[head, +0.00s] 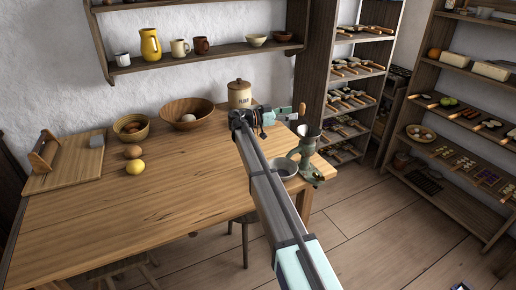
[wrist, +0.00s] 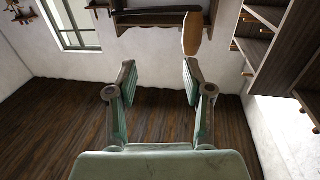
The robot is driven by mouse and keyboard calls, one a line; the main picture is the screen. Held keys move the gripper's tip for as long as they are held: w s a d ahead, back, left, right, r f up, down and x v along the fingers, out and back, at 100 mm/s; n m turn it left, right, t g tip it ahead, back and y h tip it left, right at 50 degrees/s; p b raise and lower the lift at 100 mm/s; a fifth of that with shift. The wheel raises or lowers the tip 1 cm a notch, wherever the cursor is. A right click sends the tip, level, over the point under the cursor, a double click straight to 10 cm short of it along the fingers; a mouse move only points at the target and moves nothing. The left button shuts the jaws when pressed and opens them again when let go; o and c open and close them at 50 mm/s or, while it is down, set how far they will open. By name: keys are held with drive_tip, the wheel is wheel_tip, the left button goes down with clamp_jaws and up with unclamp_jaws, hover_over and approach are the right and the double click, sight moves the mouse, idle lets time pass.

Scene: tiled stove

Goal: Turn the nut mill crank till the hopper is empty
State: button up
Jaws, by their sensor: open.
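The grey-green nut mill (head: 308,148) stands at the right end of the wooden table, with its hopper at the top. The hopper's contents are too small to tell. A wooden crank handle (head: 301,109) stands upright above and left of the mill; it also shows in the wrist view (wrist: 191,34). My gripper (head: 285,113) is open and empty, left of the handle in the head view. In the wrist view the gripper (wrist: 157,72) has the handle beyond its right fingertip, not clearly between the fingers. The crank's arm is not clearly visible.
A grey bowl (head: 283,169) sits beside the mill. A flour canister (head: 240,93), a wooden bowl (head: 188,113), a smaller bowl (head: 131,127) and a lemon (head: 135,167) are on the table (head: 130,220). Loaded shelves (head: 465,120) stand at the right. The table's front is clear.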

drive_tip(key=s+v, duration=0.2)
drive_tip(key=v, duration=1.6)
drive_tip(key=s+d+f+n+y+p, duration=0.1)
drive_tip(key=s+d+f+n+p, duration=0.1)
drive_tip(key=f, duration=0.4)
drive_tip(key=s+d+f+n+g+p, duration=0.1)
drive_tip(key=s+f+n+p, duration=0.2)
drive_tip(key=f, duration=0.3)
drive_tip(key=shift+s+d+y, duration=0.4)
drive_tip(key=shift+s, duration=0.15)
